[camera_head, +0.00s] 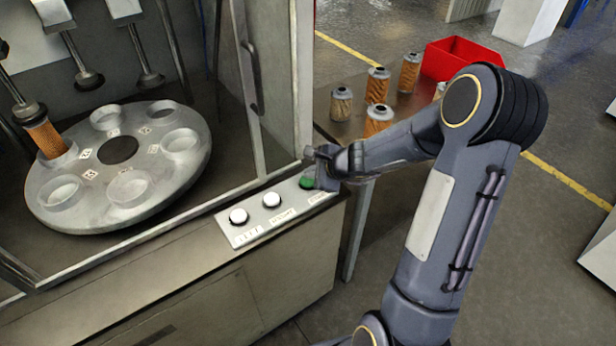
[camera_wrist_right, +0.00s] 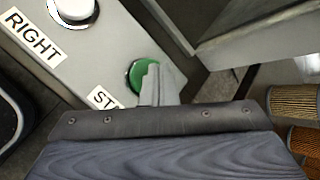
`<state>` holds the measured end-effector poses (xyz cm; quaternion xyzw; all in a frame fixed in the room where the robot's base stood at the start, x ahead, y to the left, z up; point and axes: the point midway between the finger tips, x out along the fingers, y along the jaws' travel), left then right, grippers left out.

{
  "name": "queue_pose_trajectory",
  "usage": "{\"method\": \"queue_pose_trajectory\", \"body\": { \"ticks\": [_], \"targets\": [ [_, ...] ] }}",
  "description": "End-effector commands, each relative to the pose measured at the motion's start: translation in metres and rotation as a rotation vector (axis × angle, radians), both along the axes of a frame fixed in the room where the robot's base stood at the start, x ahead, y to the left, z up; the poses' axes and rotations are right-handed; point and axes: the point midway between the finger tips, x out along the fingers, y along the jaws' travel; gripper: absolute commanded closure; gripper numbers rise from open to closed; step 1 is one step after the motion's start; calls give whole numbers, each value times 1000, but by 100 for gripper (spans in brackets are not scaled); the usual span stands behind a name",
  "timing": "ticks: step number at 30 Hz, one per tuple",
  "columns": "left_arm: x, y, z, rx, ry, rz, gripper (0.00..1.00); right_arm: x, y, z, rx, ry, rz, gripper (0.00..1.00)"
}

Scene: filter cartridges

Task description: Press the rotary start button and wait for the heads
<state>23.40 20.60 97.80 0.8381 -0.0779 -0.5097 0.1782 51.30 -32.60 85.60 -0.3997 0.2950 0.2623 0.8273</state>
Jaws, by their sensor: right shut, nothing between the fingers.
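The green start button (camera_head: 307,183) is at the right end of the button panel (camera_head: 246,236) on the machine's front. It also shows in the right wrist view (camera_wrist_right: 142,77), partly covered by my fingers. My right gripper (camera_head: 318,168) is shut and empty, with its fingertips at the button; I cannot tell if the button is pushed in. The label by it is partly hidden and begins "ST" (camera_wrist_right: 104,98). The rotary table (camera_head: 118,150) has several cups, and one orange filter cartridge (camera_head: 47,138) stands in its left cup under a head. My left gripper is not in view.
Two white buttons (camera_head: 238,216) (camera_head: 271,199) sit left of the green one. The cabinet door frame (camera_head: 303,80) rises just behind my right gripper. Several cartridges (camera_head: 377,86) and a red bin (camera_head: 462,57) stand on a table behind my right arm.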

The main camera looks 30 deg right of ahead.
Motion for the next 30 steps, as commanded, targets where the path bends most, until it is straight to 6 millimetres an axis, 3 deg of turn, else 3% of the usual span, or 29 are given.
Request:
{"method": "queue_pose_trajectory", "body": {
  "ticks": [16, 30],
  "targets": [
    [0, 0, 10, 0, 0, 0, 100, 0, 0, 12, 0, -1, 0, 100],
    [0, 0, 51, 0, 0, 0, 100, 0, 0, 57, 0, -1, 0, 100]
  ]
}}
